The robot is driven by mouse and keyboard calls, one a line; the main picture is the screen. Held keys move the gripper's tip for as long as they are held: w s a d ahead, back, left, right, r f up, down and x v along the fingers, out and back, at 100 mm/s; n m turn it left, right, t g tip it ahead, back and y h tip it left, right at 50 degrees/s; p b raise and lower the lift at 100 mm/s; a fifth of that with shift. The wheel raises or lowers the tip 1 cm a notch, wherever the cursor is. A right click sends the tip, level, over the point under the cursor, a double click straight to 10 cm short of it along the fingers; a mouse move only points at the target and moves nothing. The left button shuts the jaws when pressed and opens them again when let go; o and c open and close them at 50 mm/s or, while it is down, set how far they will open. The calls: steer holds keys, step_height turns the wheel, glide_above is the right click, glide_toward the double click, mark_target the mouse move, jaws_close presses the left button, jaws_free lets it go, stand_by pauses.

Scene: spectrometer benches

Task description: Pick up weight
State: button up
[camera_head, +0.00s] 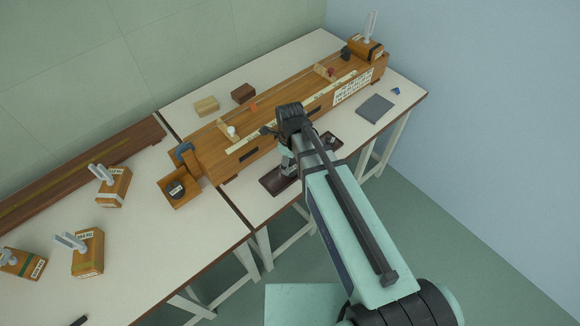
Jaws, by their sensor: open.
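A small dark round piece with a pale label, which looks like a weight (176,188), sits in an open wooden box at the left end of the long wooden bench. My arm reaches from the lower right toward the bench's front. My gripper (287,168) is partly hidden at its end, over or beside a dark tray (272,184). It is open; its fingertips are hard to make out. Another small piece (330,138) shows at the tray's right end, too small to identify. My arm covers the middle of the tray.
The wooden bench (215,172) carries a ruler strip and small fittings. Wooden blocks (206,106) lie behind it. A grey plate (375,107) lies at the right. Labelled wooden blocks with pale prongs (88,255) stand on the left table. White tabletop (150,270) is clear in front.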

steer(key=shift+f, duration=1.15)
jaws_close()
steer(key=shift+r, duration=0.15)
